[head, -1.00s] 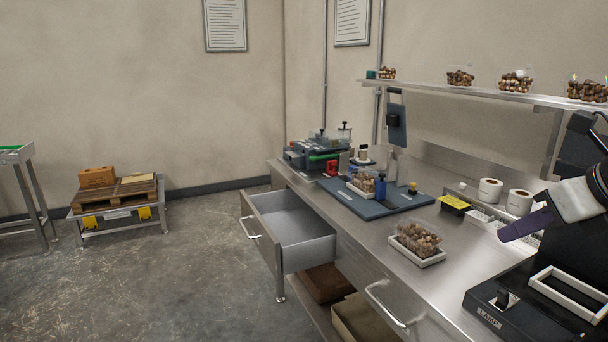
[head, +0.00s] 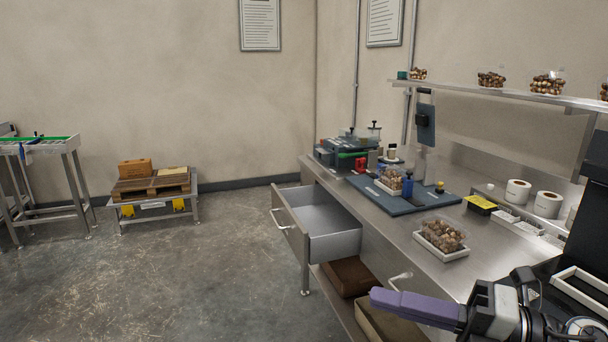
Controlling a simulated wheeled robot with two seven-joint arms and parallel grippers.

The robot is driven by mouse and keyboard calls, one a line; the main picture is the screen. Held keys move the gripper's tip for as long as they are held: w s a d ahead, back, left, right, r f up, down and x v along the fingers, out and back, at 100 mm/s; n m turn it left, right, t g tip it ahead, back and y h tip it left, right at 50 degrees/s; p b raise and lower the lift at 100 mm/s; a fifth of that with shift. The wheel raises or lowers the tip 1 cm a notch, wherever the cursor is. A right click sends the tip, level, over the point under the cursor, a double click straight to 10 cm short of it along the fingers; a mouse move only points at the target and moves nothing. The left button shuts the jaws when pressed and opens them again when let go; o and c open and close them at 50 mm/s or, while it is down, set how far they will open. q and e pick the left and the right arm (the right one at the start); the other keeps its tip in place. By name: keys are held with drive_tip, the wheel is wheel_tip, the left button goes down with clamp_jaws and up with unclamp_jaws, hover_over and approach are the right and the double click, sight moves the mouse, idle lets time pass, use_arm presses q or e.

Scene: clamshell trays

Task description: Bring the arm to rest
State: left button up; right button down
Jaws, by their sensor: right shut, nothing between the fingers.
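My right gripper (head: 384,297) comes in from the lower right of the head view, its purple fingers together and empty. A clear clamshell tray of brown nuts (head: 442,232) sits in a white holder (head: 452,252) on the bench, behind and above the gripper in the picture. Another filled clamshell (head: 391,178) stands on the blue mat (head: 415,199). My left gripper is out of view.
An upper drawer (head: 290,222) stands open and empty. Boxes (head: 350,277) lie on the shelf below. Paper rolls (head: 517,193) and a yellow-black box (head: 480,203) stand on the bench. Filled clamshells (head: 491,79) line the wall shelf.

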drive_tip(key=s+d+f+m+t+h, duration=0.1)
drive_tip(key=d+f+m+t+h, duration=0.2)
drive_tip(key=f+m, duration=0.55)
drive_tip(key=d+f+m+t+h, duration=0.1)
drive_tip(key=f+m+t+h, duration=0.2)
drive_tip(key=f+m+h, duration=0.35)
drive_tip(key=s+d+f+m+t+h, duration=0.1)
drive_tip(key=d+f+m+t+h, duration=0.1)
drive_tip(key=f+m, duration=0.75)
drive_tip(key=s+a+f+m+g+h, duration=0.2)
drive_tip(key=s+f+m+g, duration=0.4)
drive_tip(key=s+f, duration=0.9)
drive_tip(key=shift+s+a+f+m+g, duration=0.4)
drive_tip(key=shift+s+m, duration=0.5)
drive_tip(key=shift+m, duration=0.15)
